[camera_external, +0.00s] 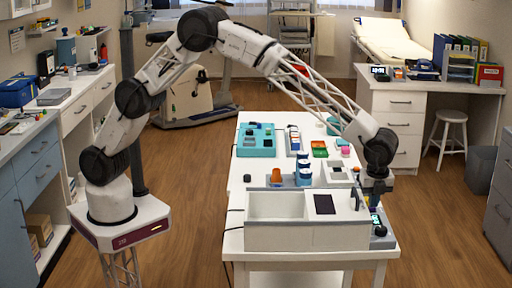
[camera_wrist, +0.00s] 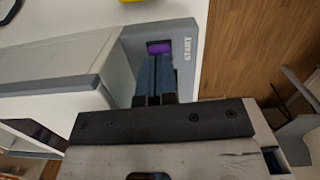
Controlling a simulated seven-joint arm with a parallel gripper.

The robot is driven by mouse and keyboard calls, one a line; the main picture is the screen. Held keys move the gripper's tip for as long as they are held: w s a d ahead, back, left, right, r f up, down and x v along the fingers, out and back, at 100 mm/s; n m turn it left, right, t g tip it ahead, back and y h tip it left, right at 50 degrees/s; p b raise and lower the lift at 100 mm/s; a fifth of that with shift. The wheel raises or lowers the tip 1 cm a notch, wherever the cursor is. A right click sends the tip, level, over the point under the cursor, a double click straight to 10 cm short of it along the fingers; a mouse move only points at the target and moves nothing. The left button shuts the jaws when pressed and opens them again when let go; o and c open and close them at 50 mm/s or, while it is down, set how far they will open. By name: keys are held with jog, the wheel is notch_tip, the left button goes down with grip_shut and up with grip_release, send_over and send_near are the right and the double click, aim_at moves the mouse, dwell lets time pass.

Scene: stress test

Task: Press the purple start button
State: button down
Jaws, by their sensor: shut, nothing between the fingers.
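The purple start button (camera_wrist: 158,47) sits in a grey panel (camera_wrist: 130,43) marked START, near the top middle of the wrist view. My gripper (camera_wrist: 155,59) is shut and empty, with its dark blue fingertips together at the near edge of the purple button. The fingertips partly cover the button, and I cannot tell whether they touch it. In the external view my gripper (camera_external: 377,204) points down over the panel at the right front corner of the white table. I cannot make out the button there.
A white open box (camera_external: 275,236) with a dark rectangle (camera_external: 325,204) on top stands just left of the gripper. Behind it are a teal tray (camera_external: 255,151), an orange cup (camera_external: 276,176) and several small items. Floor lies beyond the table's right edge.

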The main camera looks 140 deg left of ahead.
jog(key=shift+f, duration=0.15)
jog(key=shift+f, duration=0.3)
jog(key=shift+w+d+r, duration=0.25)
jog(key=shift+w+d, duration=0.25)
jog(key=shift+w, duration=0.05)
jog(key=shift+w+d+r, duration=0.25)
jog(key=shift+w+d, duration=0.2)
jog(key=shift+w, duration=0.1)
jog(key=shift+r, duration=0.1)
notch_tip(320, 180, up, 8)
jog(key=shift+w+d+f, duration=0.2)
jog(key=shift+w+d, duration=0.1)
dwell(0.8)
notch_tip(320, 180, up, 9)
dwell(1.4)
